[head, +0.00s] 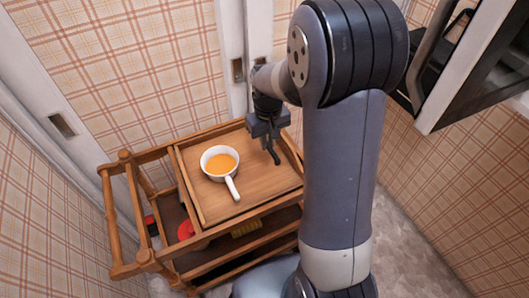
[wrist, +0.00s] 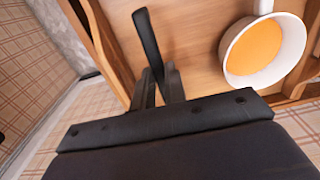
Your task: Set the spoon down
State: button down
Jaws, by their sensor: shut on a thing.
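My gripper (head: 270,143) hangs over the right part of a wooden tray-like cart top (head: 245,196). In the wrist view my gripper (wrist: 160,84) is shut on a thin black thing, which I take to be the spoon (wrist: 147,38). It sticks out beyond the fingertips, over the wood. Its held end is hidden between the fingers. I cannot tell whether the spoon touches the surface.
A white pot (head: 206,154) of orange liquid, also in the wrist view (wrist: 298,58), stands left of my gripper with its handle pointing front right. The cart has raised wooden edges (head: 188,192). A red thing (head: 186,230) lies below. The front right of the top is bare.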

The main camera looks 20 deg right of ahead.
aim_at(267, 163)
notch_tip(267, 163, down, 7)
jog(key=shift+b, duration=0.6)
jog(key=shift+r, duration=0.1)
jog(key=c, duration=1.4)
grip_release()
jog(key=shift+c, duration=0.2)
notch_tip(267, 163, up, 12)
jog(key=p, duration=0.2)
jog(key=shift+p, duration=0.35)
